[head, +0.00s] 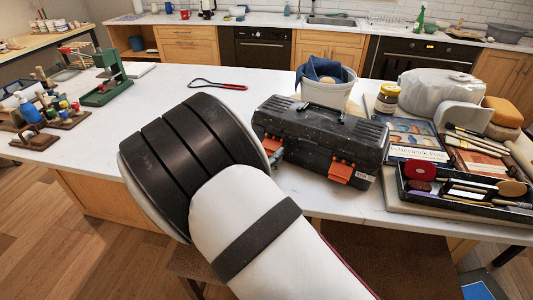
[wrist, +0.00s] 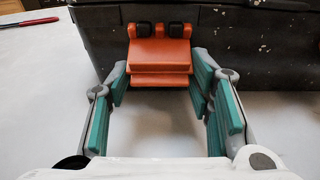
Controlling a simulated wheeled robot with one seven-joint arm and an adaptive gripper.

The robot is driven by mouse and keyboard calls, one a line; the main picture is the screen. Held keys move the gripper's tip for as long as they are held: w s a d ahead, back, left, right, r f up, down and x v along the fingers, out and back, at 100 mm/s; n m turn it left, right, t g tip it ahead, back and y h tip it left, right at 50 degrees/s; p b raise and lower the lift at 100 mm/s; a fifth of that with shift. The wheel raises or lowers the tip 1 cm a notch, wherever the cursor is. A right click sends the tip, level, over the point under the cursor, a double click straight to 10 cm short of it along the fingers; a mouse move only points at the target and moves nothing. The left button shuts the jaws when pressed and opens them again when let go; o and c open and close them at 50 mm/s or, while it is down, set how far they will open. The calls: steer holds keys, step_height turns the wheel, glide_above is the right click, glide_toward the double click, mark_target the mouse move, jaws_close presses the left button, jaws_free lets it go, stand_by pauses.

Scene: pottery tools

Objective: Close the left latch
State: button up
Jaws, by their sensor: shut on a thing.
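The black toolbox (head: 318,138) with a speckled surface stands on the white worktop, its lid down. Its left orange latch (head: 271,144) shows at the box's front, partly behind my arm. In the wrist view, this latch (wrist: 160,55) hangs below two black brackets and seems to jut out from the box face. My gripper (wrist: 162,78) has its teal-padded fingers on both sides of the latch and is shut on it. In the head view, my arm hides most of the gripper. The right orange latch (head: 341,172) is clear of my gripper.
A bucket with a blue cloth (head: 326,85) stands behind the box. A jar (head: 387,98), books (head: 417,140) and a black tool tray (head: 465,195) lie to the right. A red-handled loop tool (head: 232,86) lies behind left.

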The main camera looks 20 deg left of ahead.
mark_target(269, 133)
steer(key=r+g+p, duration=0.1)
steer(key=g, duration=0.1)
steer(key=r+g+p, duration=0.1)
steer(key=g, duration=0.1)
steer(key=shift+s+r, duration=0.15)
steer(key=shift+s, duration=0.2)
steer(key=g, duration=0.1)
steer(key=r+g, duration=0.1)
steer(key=g, duration=0.2)
steer(key=shift+w+r+y, duration=0.1)
steer(key=shift+r+y, duration=0.15)
steer(key=shift+y, duration=0.15)
steer(key=g+b, duration=0.2)
steer(key=w+r+g+b, duration=0.1)
steer(key=g, duration=0.1)
steer(key=shift+r+g+b, duration=0.2)
steer(key=shift+g+b, duration=0.1)
steer(key=shift+b, duration=0.1)
steer(key=g+b, duration=0.1)
steer(key=r+g+b, duration=0.1)
steer(key=b, duration=0.1)
steer(key=g+b, duration=0.1)
steer(key=shift+w+r+g+y, duration=0.2)
steer(key=shift+w+g+y, duration=0.05)
steer(key=shift+g+y, duration=0.05)
steer(key=shift+d+r+b, duration=0.1)
steer(key=shift+b, duration=0.25)
